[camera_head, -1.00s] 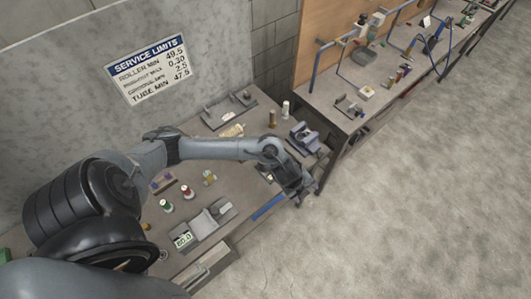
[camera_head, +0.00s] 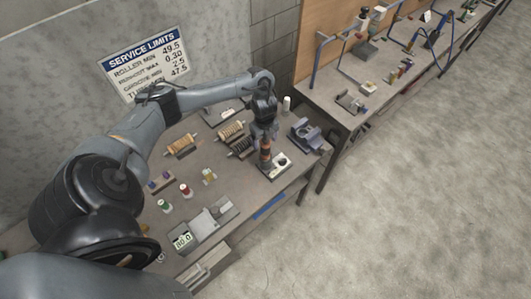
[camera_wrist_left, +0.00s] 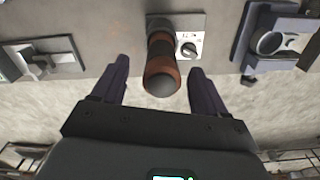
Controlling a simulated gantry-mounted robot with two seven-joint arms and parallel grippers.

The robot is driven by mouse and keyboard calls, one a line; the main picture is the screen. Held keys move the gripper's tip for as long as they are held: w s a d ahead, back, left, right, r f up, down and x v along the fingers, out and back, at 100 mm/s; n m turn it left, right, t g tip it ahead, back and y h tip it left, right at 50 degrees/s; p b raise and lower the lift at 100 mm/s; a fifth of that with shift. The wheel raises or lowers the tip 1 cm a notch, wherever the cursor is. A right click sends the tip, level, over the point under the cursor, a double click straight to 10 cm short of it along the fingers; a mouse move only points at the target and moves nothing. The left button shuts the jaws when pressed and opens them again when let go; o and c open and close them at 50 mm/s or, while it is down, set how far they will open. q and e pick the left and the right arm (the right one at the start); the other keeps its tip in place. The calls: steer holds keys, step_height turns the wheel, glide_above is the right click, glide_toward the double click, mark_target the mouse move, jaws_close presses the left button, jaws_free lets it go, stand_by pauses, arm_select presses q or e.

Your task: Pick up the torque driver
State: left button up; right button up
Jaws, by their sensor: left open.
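The torque driver (camera_head: 265,156), with an orange-brown and black handle, stands upright at a pale block (camera_head: 279,166) with a dial, near the bench's front edge. It also shows from above in the left wrist view (camera_wrist_left: 161,66). My left gripper (camera_head: 264,138) is over the driver and points down. In the left wrist view, its two dark fingers (camera_wrist_left: 158,78) are spread, one on each side of the handle, with a visible gap on both sides. The driver's lower end is hidden in that view. My right gripper is not in view.
A grey clamp-like fixture (camera_head: 305,136) stands right of the driver. Several rollers (camera_head: 231,131) lie behind and to the left. Small bottles (camera_head: 186,189) and a gauge with a display (camera_head: 182,241) are at the front left. Open floor lies beyond the bench edge.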

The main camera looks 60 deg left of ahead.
mark_target(265, 153)
arm_select(q)
steer(key=shift+w+d+f, duration=0.1)
steer(key=shift+d+f, duration=0.05)
steer(key=shift+f, duration=1.2)
steer(key=shift+d+f, duration=0.1)
steer(key=shift+f, duration=1.2)
steer(key=shift+c, duration=0.3)
steer(key=c, duration=1.2)
